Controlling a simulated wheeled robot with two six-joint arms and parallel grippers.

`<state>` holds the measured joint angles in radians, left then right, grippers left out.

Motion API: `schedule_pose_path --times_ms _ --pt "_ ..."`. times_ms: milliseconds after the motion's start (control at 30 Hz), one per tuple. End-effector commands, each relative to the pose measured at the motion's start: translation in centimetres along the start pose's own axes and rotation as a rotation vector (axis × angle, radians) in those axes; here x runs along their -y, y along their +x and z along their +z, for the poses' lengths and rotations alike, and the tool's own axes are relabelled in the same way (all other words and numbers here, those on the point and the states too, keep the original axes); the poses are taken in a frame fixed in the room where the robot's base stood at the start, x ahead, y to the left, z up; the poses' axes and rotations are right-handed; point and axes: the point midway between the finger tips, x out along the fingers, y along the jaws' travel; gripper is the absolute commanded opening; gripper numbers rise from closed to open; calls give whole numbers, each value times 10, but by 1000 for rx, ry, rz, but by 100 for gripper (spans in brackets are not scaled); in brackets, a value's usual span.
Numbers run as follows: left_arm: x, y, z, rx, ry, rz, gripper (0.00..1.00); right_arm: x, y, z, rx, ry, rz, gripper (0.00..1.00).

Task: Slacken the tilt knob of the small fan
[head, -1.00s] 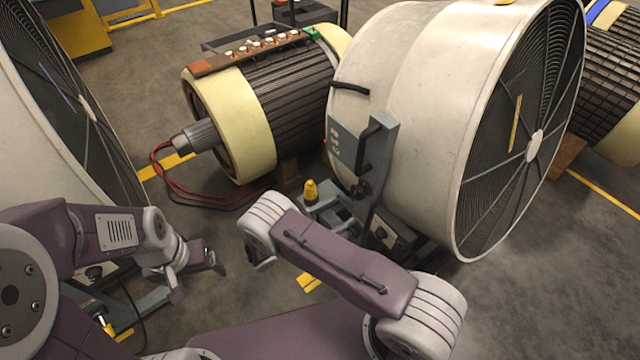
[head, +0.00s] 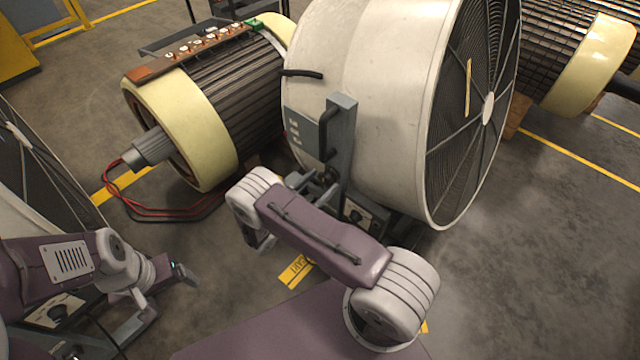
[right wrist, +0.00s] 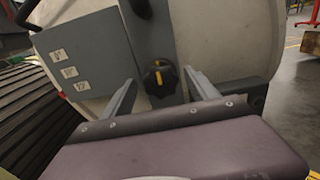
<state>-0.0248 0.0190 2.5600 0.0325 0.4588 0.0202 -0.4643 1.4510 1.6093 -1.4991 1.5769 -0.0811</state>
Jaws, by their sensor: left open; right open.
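A pale drum fan (head: 385,90) stands in the middle of the head view, with a grey bracket and handle (head: 338,125) on its near side. In the right wrist view, its black knob (right wrist: 160,79) with a yellow mark sits below the handle. My right gripper (right wrist: 159,92) is open, its fingers on either side of the knob in the picture; I cannot tell whether they touch it. My left gripper (head: 184,273) is open and empty at the lower left, away from this fan.
A second fan (head: 30,165) is cut off at the left edge, with a dial box (head: 58,312) below it. A ribbed rotor (head: 205,105) with red cables lies behind left. Another rotor (head: 575,60) is at the right. The floor at lower right is clear.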

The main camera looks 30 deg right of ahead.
Motion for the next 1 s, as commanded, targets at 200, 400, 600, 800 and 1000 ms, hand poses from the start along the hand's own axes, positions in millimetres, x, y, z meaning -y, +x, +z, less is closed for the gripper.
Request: schedule_pose_path --times_ms 200,400,600,800,1000 --pt "0 0 0 0 0 0 79 0 0 0 0 0 0 40" --pt "0 0 0 0 0 0 79 0 0 0 0 -1 -1 5" --pt "0 0 0 0 0 0 79 0 0 0 0 -32 -1 6" --pt "0 -1 0 0 0 0 79 -1 0 0 -1 -137 -1 6" --pt "0 -2 0 0 0 0 79 -2 0 0 -1 -313 -1 6"
